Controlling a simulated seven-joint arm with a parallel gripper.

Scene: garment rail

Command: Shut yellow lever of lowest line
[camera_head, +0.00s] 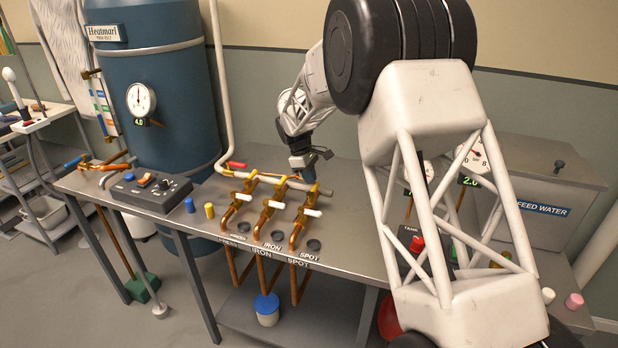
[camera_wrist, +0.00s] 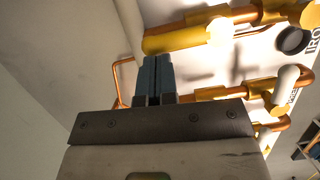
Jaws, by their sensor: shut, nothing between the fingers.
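Three copper lines marked PRESS, IRON and SPOT run forward from a pale rail on the bench. Each bears a yellow, white-tipped lever: the PRESS lever (camera_head: 242,196), the IRON lever (camera_head: 275,204) and the SPOT lever (camera_head: 311,212). All three lie roughly crosswise to their pipes. I cannot tell which line is lowest. My gripper (camera_head: 309,172) is shut and empty above the right end of the rail, behind the SPOT lever. In the wrist view its closed fingers (camera_wrist: 153,78) point at yellow and copper fittings (camera_wrist: 185,38), apparently without touching. A white tip (camera_wrist: 287,80) shows on the right there.
A red handle (camera_head: 237,165) sits at the rail's left end. A switch box (camera_head: 150,192), a blue cap (camera_head: 189,205) and a yellow cap (camera_head: 209,210) stand left on the bench. The blue boiler (camera_head: 165,90) rises behind. My arm hides much of the right side, including gauges.

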